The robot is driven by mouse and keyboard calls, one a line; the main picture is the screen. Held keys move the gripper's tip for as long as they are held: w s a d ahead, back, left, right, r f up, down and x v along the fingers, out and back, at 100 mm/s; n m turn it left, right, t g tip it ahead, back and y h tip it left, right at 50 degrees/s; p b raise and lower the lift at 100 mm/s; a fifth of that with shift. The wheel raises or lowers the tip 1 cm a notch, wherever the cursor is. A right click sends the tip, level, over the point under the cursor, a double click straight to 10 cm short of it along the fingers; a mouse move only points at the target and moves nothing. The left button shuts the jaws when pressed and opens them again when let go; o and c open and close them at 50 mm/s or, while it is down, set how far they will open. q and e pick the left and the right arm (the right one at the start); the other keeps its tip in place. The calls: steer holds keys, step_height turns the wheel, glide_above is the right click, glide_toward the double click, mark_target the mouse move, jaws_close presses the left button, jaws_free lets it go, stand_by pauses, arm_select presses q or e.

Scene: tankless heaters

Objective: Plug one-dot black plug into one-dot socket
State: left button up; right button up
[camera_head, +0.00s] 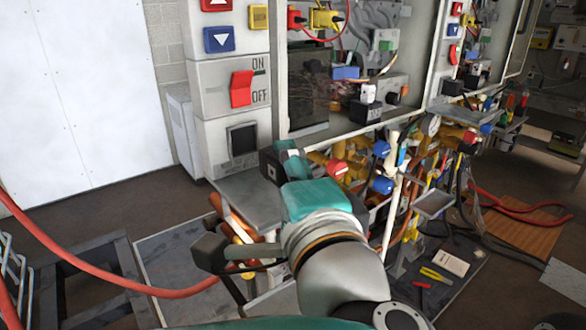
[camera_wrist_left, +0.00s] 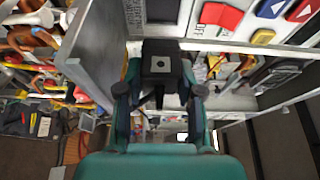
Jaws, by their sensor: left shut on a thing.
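My left gripper (camera_head: 284,160) is shut on a black plug (camera_head: 271,166), held in front of the heater column. In the left wrist view, the plug (camera_wrist_left: 161,65) sits between the fingertips of the left gripper (camera_wrist_left: 160,92), with a pale square and one dark dot on its facing side. A dark square recess (camera_head: 242,138) is in the column's front, below the red switch, and also shows at the top of the left wrist view (camera_wrist_left: 160,10). The plug is apart from it. No dot mark is readable there. My right gripper is out of view.
A grey shelf (camera_head: 238,192) juts out below the recess. The red ON/OFF switch (camera_head: 241,89) is above it. Pipes and valves with red and blue knobs (camera_head: 337,169) crowd the right. A red hose (camera_head: 95,268) crosses the lower left.

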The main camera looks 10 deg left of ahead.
mark_target(262, 159)
arm_select(q)
steer(key=shift+w+a+p, duration=0.35)
steer(key=shift+w+a, duration=1.6)
steer(key=shift+a, duration=0.1)
steer(key=shift+s+a+b, duration=0.1)
steer(key=shift+b, duration=0.2)
steer(key=shift+b, duration=0.55)
stand_by(0.8)
steer(key=shift+w+a, duration=0.35)
steer(key=shift+a, duration=0.05)
stand_by(0.6)
steer(key=o, duration=1.1)
steer(key=shift+o, duration=0.2)
steer(key=shift+d, duration=0.1)
